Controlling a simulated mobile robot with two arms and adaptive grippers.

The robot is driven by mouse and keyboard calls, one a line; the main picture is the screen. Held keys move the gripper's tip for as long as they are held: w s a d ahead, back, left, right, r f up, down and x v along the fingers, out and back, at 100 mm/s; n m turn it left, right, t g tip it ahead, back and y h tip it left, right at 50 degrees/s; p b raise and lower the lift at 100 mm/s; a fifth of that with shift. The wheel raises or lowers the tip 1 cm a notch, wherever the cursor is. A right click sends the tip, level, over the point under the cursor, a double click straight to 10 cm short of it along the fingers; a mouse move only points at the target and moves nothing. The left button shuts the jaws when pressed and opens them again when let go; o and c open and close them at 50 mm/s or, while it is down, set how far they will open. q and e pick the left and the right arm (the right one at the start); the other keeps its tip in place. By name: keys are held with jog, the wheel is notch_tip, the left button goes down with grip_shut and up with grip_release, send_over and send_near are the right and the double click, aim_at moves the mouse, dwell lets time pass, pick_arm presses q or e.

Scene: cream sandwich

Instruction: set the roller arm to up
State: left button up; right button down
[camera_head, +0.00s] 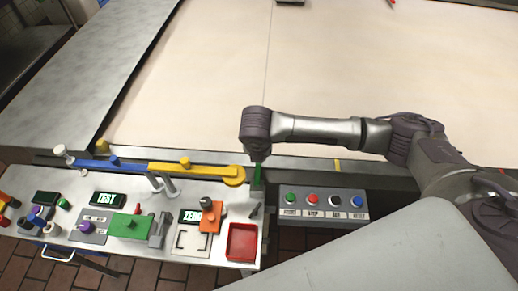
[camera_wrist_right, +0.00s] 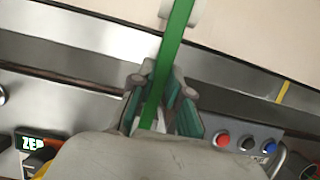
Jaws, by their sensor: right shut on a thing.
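The green bar, which looks like the roller arm (camera_wrist_right: 176,40), runs from the upper middle of the right wrist view down between my fingers. A pale round piece, likely its roller (camera_wrist_right: 197,14), sits at its far end. My right gripper (camera_wrist_right: 160,92) is shut on the bar, one finger on each side. In the head view my right gripper (camera_head: 257,160) points down at the table's front edge, and only a short green part of the roller arm (camera_head: 258,177) shows below it. The rest is hidden by the gripper. My left gripper is not in view.
Yellow (camera_head: 205,168) and blue (camera_head: 95,165) bars lie along the edge on the left. A panel of coloured buttons (camera_head: 325,202) is at the right. A red tray (camera_head: 242,242) and green block (camera_head: 128,226) stand in front. The large pale surface (camera_head: 320,70) behind is mostly clear.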

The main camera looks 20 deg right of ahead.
jog(key=shift+s+a+r+t+h+p, duration=0.15)
jog(key=shift+s+r+t+h+p, duration=0.15)
jog(key=shift+r+t+p, duration=0.35)
jog(key=shift+s+a+r+t+h+p, duration=0.1)
jog(key=shift+s+r+t+h+p, duration=0.1)
jog(key=shift+r+t+h+p, duration=0.4)
jog(key=shift+f+t, duration=0.1)
jog(key=shift+t, duration=0.15)
jog(key=c, duration=1.1)
grip_release()
jog(key=v, duration=1.2)
jog(key=shift+d, duration=0.1)
